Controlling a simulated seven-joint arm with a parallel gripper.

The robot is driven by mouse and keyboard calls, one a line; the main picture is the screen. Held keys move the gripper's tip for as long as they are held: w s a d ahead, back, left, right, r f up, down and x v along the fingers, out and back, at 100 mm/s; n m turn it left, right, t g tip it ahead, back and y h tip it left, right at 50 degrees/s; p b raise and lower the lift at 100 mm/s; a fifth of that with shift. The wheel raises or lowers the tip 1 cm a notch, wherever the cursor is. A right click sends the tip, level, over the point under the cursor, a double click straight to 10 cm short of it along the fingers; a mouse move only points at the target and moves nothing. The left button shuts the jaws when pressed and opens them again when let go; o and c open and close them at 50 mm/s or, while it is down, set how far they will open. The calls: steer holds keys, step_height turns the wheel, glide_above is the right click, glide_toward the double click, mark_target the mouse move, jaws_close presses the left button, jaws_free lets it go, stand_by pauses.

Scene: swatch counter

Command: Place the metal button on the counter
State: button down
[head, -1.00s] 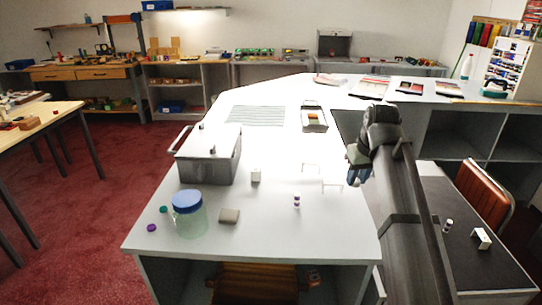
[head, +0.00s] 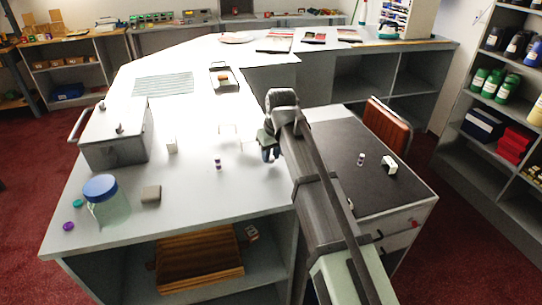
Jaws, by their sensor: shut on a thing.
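The pale counter (head: 190,190) runs from the front left to the back of the head view. My gripper (head: 269,154) is at the counter's right edge, beside the dark top of a lower drawer unit. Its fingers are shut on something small. The fingers hide that thing, so its look cannot be made out. I see no metal button lying free on the counter. The gripper's height above the surface is hard to tell.
A grey lidded box (head: 115,140), a blue-lidded jar (head: 105,200), a grey block (head: 151,193), a white block (head: 172,146) and a small purple-and-white spool (head: 218,163) stand on the counter. Thin white frames (head: 228,128) stand left of my gripper. The front right counter is clear.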

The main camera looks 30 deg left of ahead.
steer(key=shift+f, duration=0.55)
steer(key=c, duration=0.9)
jaws_free()
steer(key=shift+f, duration=0.1)
steer(key=v, duration=1.2)
steer(key=shift+d, duration=0.1)
